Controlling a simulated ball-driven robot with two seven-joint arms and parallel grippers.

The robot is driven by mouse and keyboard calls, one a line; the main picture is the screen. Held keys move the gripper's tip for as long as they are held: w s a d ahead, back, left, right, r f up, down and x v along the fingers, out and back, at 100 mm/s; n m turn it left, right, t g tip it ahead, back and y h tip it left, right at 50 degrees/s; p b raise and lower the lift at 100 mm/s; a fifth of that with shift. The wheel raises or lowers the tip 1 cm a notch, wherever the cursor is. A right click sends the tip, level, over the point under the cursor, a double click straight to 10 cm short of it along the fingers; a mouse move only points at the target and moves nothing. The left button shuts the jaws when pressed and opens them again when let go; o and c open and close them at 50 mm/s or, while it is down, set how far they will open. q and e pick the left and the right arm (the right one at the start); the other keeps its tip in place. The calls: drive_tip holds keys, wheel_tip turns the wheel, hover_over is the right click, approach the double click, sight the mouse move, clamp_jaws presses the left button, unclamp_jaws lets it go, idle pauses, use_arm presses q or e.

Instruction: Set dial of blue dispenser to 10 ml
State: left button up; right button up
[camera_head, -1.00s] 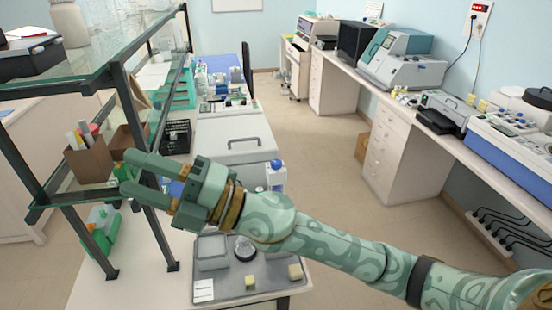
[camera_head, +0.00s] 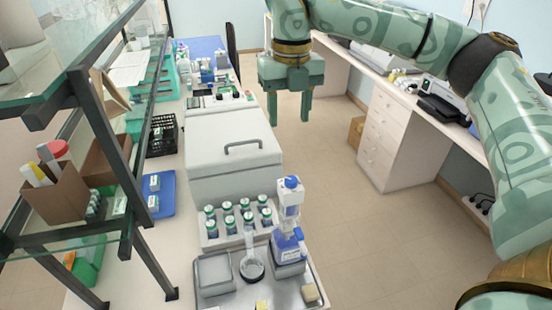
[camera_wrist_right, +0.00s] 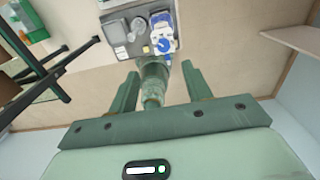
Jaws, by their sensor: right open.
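The blue dispenser (camera_head: 289,230) is a white bottle-top unit with a blue cap and blue lower parts. It stands upright at the right of the grey tray (camera_head: 222,300) on the bench. Its dial is too small to make out. It also shows at the top of the right wrist view (camera_wrist_right: 162,32). My right gripper (camera_head: 291,121) is open and empty, fingers pointing down, above and beyond the dispenser in the head view and touching nothing. Its two fingers also show in the right wrist view (camera_wrist_right: 160,80). My left gripper is not in view.
A glass flask (camera_head: 251,265) is left of the dispenser. A white lidded machine (camera_head: 232,155) stands behind the bottles. A glass shelf with a dark frame (camera_head: 100,140) rises at left. Open floor lies right.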

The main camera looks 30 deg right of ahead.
drive_tip(key=p, duration=0.1)
hover_over(291, 179)
drive_tip(key=f, duration=1.1)
drive_tip(key=shift+w+a+f, duration=0.1)
drive_tip(key=shift+w+f, duration=0.1)
wheel_tip(291, 179, down, 3)
drive_tip(key=shift+s+r+p, duration=0.1)
drive_tip(key=shift+r+p, duration=0.05)
drive_tip(key=shift+p, duration=0.25)
drive_tip(key=shift+s+f, duration=0.25)
drive_tip(key=shift+f, duration=0.4)
drive_tip(key=shift+w, duration=0.1)
drive_tip(key=c, duration=1)
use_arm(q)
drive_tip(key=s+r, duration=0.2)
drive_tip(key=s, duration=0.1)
